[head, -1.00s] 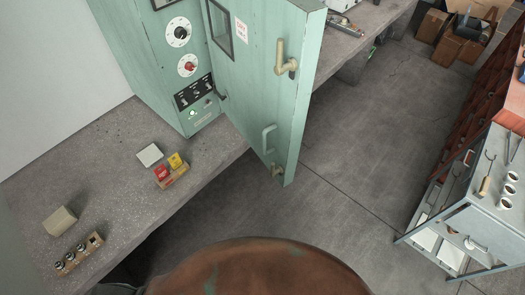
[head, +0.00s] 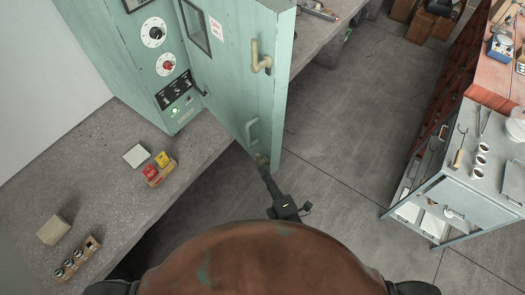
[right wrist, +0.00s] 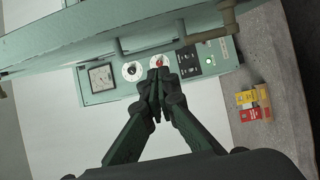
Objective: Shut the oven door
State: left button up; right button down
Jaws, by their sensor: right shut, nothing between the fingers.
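The pale green oven (head: 99,45) stands on the concrete bench at the upper left of the head view. Its door (head: 228,85) stands wide open, with a beige lever handle (head: 258,58) and a pale green pull handle (head: 251,132). My right gripper (head: 264,170) is at the door's lower outer corner; its fingertips overlap the low latch there, and I cannot tell whether they touch. In the right wrist view the gripper (right wrist: 158,82) is shut and empty, pointing toward the control panel (right wrist: 98,80), with the door (right wrist: 60,43) crossing the top. My left gripper is out of view.
On the bench (head: 110,215) lie a white square (head: 136,156), red and yellow boxes in a holder (head: 159,170), a beige block (head: 54,230) and a wooden rack (head: 77,258). A metal cart (head: 480,185) stands at the right. The floor between is clear.

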aim_at(247, 140)
jog(key=p+x, duration=0.1)
jog(key=x, duration=0.8)
jog(key=shift+w+a+r, duration=0.1)
jog(key=shift+w, duration=0.05)
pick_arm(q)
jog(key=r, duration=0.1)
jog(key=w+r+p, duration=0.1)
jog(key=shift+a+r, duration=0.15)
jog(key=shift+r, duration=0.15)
pick_arm(e)
jog(key=w+d, duration=0.2)
jog(key=d, duration=0.1)
jog(key=shift+w, duration=0.4)
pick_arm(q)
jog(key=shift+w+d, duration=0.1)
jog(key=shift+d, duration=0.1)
pick_arm(e)
jog(key=shift+w+d, duration=0.1)
jog(key=shift+d, duration=0.05)
